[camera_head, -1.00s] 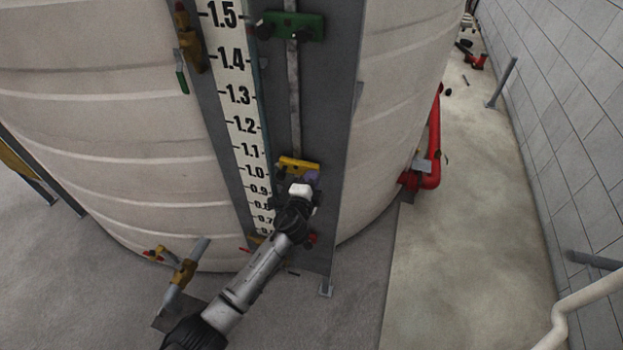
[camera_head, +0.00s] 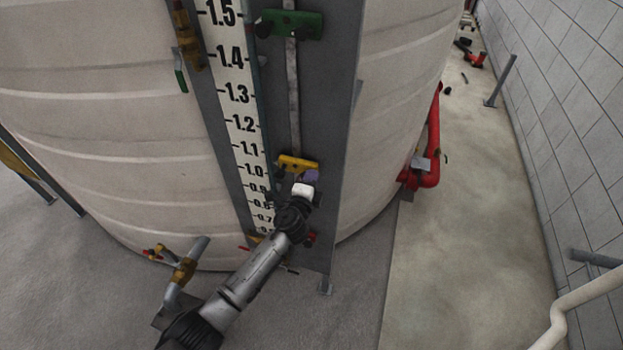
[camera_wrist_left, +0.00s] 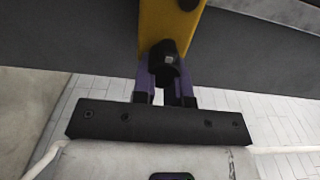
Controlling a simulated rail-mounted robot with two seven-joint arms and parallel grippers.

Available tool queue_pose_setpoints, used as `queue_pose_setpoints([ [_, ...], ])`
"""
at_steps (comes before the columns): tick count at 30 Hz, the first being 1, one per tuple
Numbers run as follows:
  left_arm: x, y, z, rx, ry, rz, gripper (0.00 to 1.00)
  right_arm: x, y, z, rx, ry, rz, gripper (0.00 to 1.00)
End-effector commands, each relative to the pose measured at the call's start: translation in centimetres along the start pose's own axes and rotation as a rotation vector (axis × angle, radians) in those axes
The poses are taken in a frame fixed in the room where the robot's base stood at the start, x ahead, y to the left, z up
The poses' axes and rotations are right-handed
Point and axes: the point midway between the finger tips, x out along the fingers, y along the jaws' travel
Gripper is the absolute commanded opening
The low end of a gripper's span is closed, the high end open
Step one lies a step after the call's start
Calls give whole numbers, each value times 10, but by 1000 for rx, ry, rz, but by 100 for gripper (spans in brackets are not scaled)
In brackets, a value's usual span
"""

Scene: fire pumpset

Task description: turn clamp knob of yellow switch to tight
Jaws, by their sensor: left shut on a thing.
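The yellow switch (camera_head: 297,163) sits on the vertical rail beside the level scale, near the 1.0 mark. In the left wrist view it is a yellow block (camera_wrist_left: 168,25) at the top centre. Its black clamp knob (camera_wrist_left: 164,56) is at the block's near end. My left gripper (camera_wrist_left: 167,75) has its purple fingers shut on either side of the knob. In the head view the left gripper (camera_head: 310,175) reaches the switch's right end from below, and the knob is hidden there. My right gripper is not in view.
A green switch (camera_head: 291,24) is higher on the same rail. The numbered scale (camera_head: 238,95) runs left of the rail on the large pale tank (camera_head: 100,130). A brass valve (camera_head: 184,272) is low on the left. Red pipe (camera_head: 433,150) stands to the right.

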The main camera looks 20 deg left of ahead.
Motion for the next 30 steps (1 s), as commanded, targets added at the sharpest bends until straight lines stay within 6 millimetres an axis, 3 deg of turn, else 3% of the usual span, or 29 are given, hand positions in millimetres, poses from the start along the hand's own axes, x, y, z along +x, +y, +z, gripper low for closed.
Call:
queue_pose_setpoints([
  [1, 0, -1, 0, 0, 0, -2, 0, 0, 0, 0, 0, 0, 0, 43],
  [2, 0, -1, 0, 0, 0, -2, 16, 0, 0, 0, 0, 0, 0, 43],
  [9, 0, -1, 0, -1, 0, -1, 38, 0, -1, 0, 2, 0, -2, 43],
  [20, -6, 0, 0, 0, 0, 0, 38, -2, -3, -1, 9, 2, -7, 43],
  [30, -63, 0, 0, -1, 2, 1, 38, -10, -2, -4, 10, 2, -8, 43],
])
